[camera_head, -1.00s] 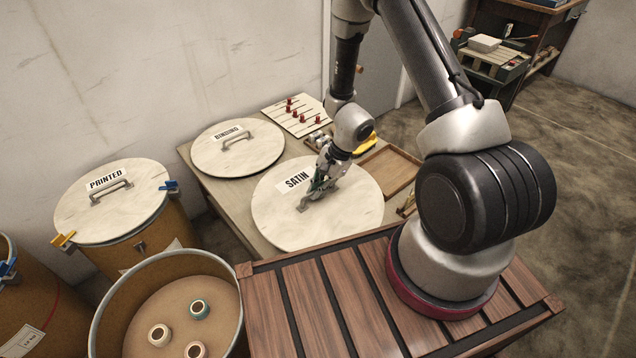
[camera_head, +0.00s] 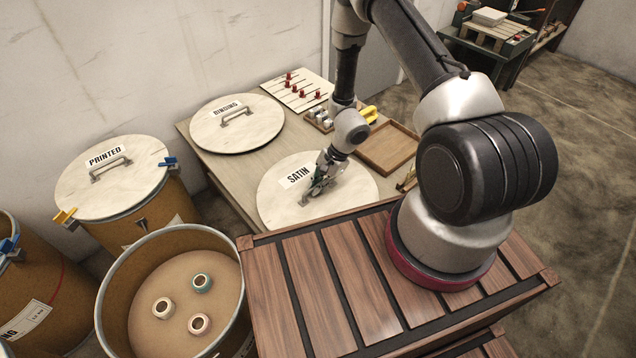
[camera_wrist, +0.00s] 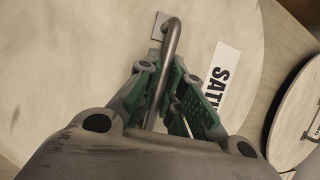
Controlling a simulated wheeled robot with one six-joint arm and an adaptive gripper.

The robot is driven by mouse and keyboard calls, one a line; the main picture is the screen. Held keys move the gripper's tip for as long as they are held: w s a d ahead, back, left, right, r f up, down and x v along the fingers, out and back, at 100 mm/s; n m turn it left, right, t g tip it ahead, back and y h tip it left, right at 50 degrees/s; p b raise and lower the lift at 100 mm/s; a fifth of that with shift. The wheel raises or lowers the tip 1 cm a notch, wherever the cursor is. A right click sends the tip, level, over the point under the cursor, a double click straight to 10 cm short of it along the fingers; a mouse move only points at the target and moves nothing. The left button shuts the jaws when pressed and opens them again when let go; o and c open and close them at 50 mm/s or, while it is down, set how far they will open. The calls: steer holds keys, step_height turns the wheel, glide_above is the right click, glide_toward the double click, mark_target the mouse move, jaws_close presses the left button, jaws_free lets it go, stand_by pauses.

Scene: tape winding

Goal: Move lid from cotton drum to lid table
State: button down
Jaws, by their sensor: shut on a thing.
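A round pale lid labelled SATIN (camera_head: 345,190) is over the front part of the wooden table (camera_head: 235,182); I cannot tell whether it rests fully on it. My gripper (camera_head: 309,196) is shut on this lid's metal handle (camera_wrist: 171,40). In the wrist view, the green-padded fingers (camera_wrist: 160,92) are around the handle bar, beside the SATIN label. No lid or drum labelled cotton can be read. An open drum (camera_head: 108,285) holding several spools stands at the front left, without a lid.
A BINDING lid (camera_head: 250,138) lies on the table's far left. A PRINTED lid (camera_head: 130,190) covers a drum with blue and yellow clips. Another drum (camera_head: 50,275) is at the left edge. A pegboard (camera_head: 275,88) and an empty wooden tray (camera_head: 385,150) are on the table.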

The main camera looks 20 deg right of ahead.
steer(key=c, duration=1.5)
jaws_free()
steer(key=v, duration=1.2)
